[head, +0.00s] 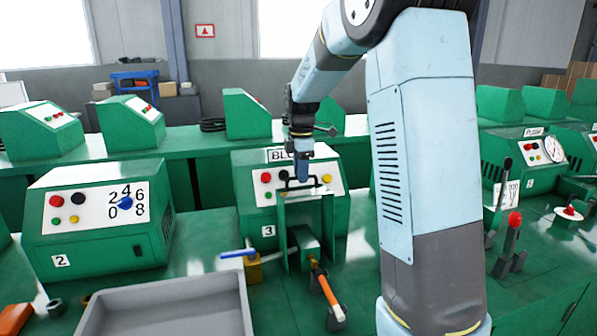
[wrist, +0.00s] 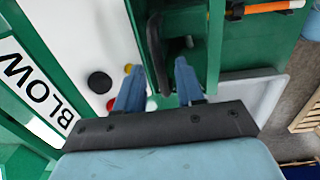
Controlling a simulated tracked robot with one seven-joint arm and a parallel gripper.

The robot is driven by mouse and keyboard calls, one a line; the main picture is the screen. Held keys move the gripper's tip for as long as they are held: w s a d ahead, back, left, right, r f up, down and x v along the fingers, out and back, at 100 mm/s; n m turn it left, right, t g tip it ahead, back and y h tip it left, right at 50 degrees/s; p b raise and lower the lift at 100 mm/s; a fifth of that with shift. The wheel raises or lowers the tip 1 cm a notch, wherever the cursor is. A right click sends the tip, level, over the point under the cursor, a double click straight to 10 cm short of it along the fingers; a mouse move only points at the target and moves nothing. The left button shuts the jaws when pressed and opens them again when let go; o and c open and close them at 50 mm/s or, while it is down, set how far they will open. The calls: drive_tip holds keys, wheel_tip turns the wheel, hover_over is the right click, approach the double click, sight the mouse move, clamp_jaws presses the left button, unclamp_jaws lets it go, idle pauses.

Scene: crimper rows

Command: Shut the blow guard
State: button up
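The BLOW machine (head: 246,180), marked 3, is a green box with a white panel of coloured buttons; my arm's end partly covers its label. Its guard (head: 305,212), a green frame or plate, stands upright in front of the panel, with a black bar handle (head: 287,184) at its top edge. My gripper (head: 302,172) points down at this handle. In the wrist view, my gripper's two blue fingers (wrist: 159,88) are apart, with the black handle (wrist: 158,50) in the space between them. I cannot tell whether either finger touches it.
An orange-handled lever (head: 327,287) and a blue-handled valve (head: 240,253) are near the guard's foot. A grey tray (head: 165,308) lies at front left. Machine 2 (head: 95,220) stands left; a red-knobbed lever (head: 513,235) stands right, beyond my arm.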

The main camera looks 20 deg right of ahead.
drive_tip(key=shift+c, duration=0.5)
clamp_jaws()
drive_tip(key=shift+a, duration=0.2)
